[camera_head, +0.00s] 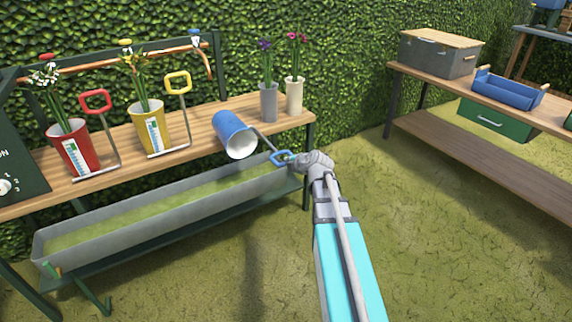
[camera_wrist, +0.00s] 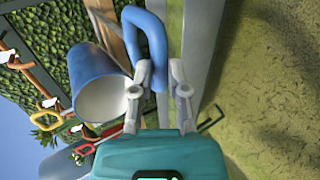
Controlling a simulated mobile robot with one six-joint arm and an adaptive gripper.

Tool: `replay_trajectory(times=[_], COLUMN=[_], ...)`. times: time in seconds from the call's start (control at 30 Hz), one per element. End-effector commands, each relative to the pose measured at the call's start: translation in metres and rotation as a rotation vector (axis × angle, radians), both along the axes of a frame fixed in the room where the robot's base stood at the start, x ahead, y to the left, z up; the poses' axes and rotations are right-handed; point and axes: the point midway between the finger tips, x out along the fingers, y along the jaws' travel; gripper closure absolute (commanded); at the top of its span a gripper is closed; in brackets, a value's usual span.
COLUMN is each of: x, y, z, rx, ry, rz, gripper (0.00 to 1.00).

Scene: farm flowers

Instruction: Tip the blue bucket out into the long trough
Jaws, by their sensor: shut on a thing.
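The blue bucket (camera_head: 232,135) is tilted well over on its side at the bench's front edge, its pale mouth facing front and down to the right. I cannot tell whether it touches the bench. The long grey trough (camera_head: 165,226) lies below, in front of the bench, with a greenish inside. My gripper (camera_head: 290,160) is shut on the bucket's blue loop handle (camera_head: 279,158), right of the bucket. In the wrist view the handle (camera_wrist: 157,45) sits between my fingers (camera_wrist: 160,74), with the bucket (camera_wrist: 88,72) at left. No contents show in its pale inside.
The wooden bench (camera_head: 195,142) also holds a red bucket (camera_head: 75,148) and a yellow bucket (camera_head: 150,128) with flowers, plus a grey vase (camera_head: 269,103) and a cream vase (camera_head: 294,97) near the tilted bucket. A second bench (camera_head: 480,92) stands right. Open grass lies between.

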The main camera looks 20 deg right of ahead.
Motion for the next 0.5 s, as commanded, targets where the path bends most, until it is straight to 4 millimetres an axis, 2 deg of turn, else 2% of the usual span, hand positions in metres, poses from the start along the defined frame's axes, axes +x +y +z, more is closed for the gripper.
replay_trajectory(times=[0.03,0.1,0.4,0.5], x=[0.000,0.001,0.003,0.003], y=[0.002,0.005,0.011,0.012], z=[-0.008,-0.013,-0.023,-0.022], rx=[0.001,0.002,0.007,0.006], ry=[0.000,0.001,0.002,0.003], rz=[0.004,0.007,0.017,0.020], gripper=[1.00,1.00,1.00,0.80])
